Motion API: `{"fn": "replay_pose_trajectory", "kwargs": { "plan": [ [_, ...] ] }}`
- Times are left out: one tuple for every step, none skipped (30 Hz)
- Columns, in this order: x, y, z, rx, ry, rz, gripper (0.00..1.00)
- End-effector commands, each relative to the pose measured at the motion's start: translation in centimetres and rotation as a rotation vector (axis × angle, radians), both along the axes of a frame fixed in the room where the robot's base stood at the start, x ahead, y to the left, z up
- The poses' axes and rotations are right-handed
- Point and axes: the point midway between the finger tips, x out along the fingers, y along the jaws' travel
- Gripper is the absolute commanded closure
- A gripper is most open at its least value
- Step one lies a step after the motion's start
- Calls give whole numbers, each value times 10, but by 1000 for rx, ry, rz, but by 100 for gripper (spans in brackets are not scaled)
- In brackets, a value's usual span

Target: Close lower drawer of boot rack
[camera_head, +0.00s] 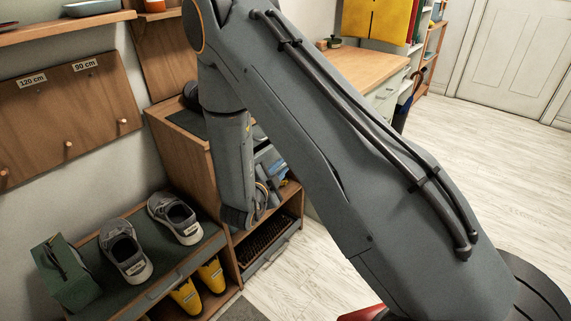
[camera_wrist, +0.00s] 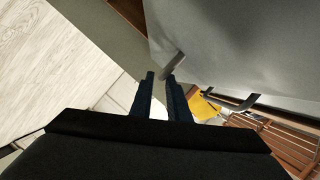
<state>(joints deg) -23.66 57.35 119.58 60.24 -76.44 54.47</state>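In the head view, a low wooden rack has a dark green top (camera_head: 199,251) bearing shoes and a grey front strip with a bar handle (camera_head: 161,287). Yellow boots (camera_head: 210,274) stand beneath it. To its right, a wooden unit (camera_head: 182,148) has a low compartment with a grey front edge (camera_head: 273,252) and a dark slatted or bristly insert. I cannot tell which is the lower drawer. In the wrist view, my gripper (camera_wrist: 160,77) has two dark fingers with a gap between them, empty. A grey bar handle (camera_wrist: 173,67) on a large grey panel (camera_wrist: 215,40) appears close to the fingertips; contact is unclear.
Grey shoes (camera_head: 125,251) and a green box-like object (camera_head: 66,274) sit on the rack top. A wooden peg board (camera_head: 68,117) hangs behind. Pale floor (camera_head: 300,278) is open to the right. A second handle (camera_wrist: 232,103) shows in the wrist view.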

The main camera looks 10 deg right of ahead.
Motion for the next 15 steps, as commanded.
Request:
{"fn": "replay_pose_trajectory", "kwargs": {
  "plan": [
    [6,-6,-2,0,-1,-3,85],
    [10,-7,-3,-1,-1,-2,85],
    [13,-10,-4,-2,0,-1,85],
    [16,-11,-5,-2,0,-1,85],
    [19,-13,-5,-2,0,-1,85],
    [22,-14,-6,-2,-1,0,85],
    [23,-15,-6,-2,0,0,85],
    [25,-15,-7,-2,0,2,85],
    [26,-16,-7,-2,0,2,85],
    [26,-16,-7,-3,1,3,85],
    [27,-16,-7,-2,1,3,85],
    [27,-17,-7,-2,1,3,85],
    [27,-17,-7,-2,1,3,85],
    [27,-17,-7,-2,1,3,85],
    [27,-17,-7,-2,1,3,85]
  ]
}}
